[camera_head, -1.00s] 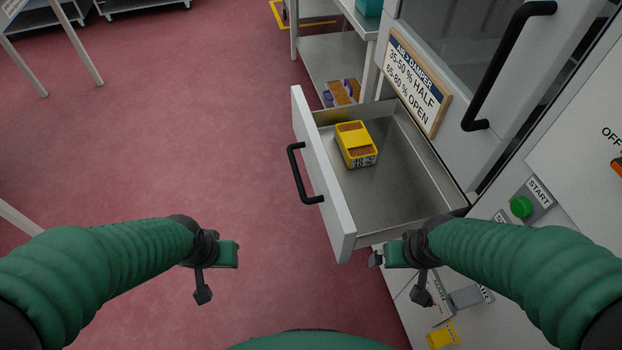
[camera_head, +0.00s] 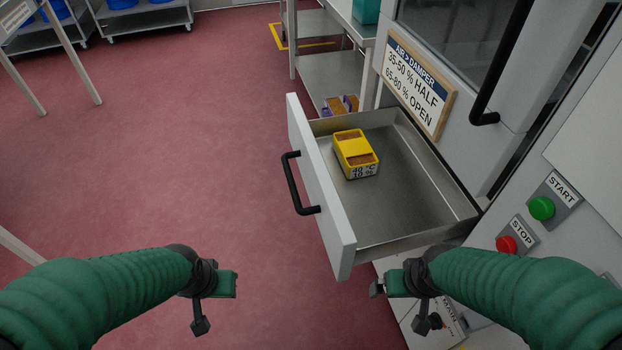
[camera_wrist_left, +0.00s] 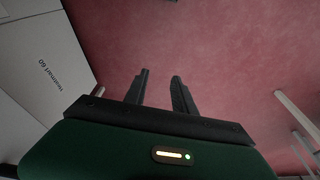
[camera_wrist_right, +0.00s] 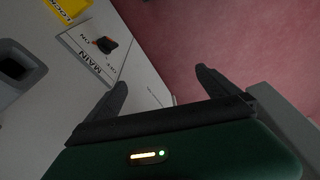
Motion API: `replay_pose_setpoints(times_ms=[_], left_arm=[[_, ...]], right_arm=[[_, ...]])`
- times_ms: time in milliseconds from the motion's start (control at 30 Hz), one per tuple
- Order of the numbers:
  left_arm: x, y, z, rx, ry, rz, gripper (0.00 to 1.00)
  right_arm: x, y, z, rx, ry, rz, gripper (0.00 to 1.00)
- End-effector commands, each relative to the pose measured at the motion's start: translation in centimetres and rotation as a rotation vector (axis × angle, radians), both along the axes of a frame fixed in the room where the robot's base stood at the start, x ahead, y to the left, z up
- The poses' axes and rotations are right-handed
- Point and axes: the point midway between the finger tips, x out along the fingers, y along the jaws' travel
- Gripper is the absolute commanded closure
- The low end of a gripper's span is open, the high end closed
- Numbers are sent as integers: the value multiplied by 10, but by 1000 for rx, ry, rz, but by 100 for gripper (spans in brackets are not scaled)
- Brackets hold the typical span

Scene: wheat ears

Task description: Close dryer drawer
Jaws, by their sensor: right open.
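The dryer drawer (camera_head: 420,222) is pulled out from the white dryer (camera_head: 575,130), with its front panel (camera_head: 325,190) facing left and a black handle (camera_head: 297,185) on it. A yellow box (camera_head: 355,153) with brown contents lies inside the drawer. My left gripper (camera_head: 237,284) is left of and below the drawer front, apart from it; the left wrist view shows its fingers (camera_wrist_left: 158,86) parted and empty. My right gripper (camera_head: 376,287) is just below the drawer's near corner; the right wrist view shows its fingers (camera_wrist_right: 162,82) wide apart with nothing between them. Whether it touches the drawer is unclear.
A green START button (camera_head: 541,208) and a red STOP button (camera_head: 507,244) are on the dryer panel at right. A metal shelf table (camera_head: 330,75) stands behind the drawer. The red floor (camera_head: 180,150) left of the drawer is clear.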

Motion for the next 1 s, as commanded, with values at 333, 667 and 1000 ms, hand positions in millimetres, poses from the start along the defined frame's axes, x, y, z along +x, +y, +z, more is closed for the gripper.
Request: replay_pose_setpoints(times_ms=[333, 667, 1000], left_arm=[[-72, -10, -27, -376, 610, 614, 100], [-17, -87, 60, -1371, 1161, 1207, 100], [16, -100, 78, -1594, 1220, 1259, 100]], right_arm=[[0, 0, 75, 0, -1, 0, 1], [0, 0, 142, 0, 0, 0, 1], [0, 0, 140, 0, 0, 0, 1]])
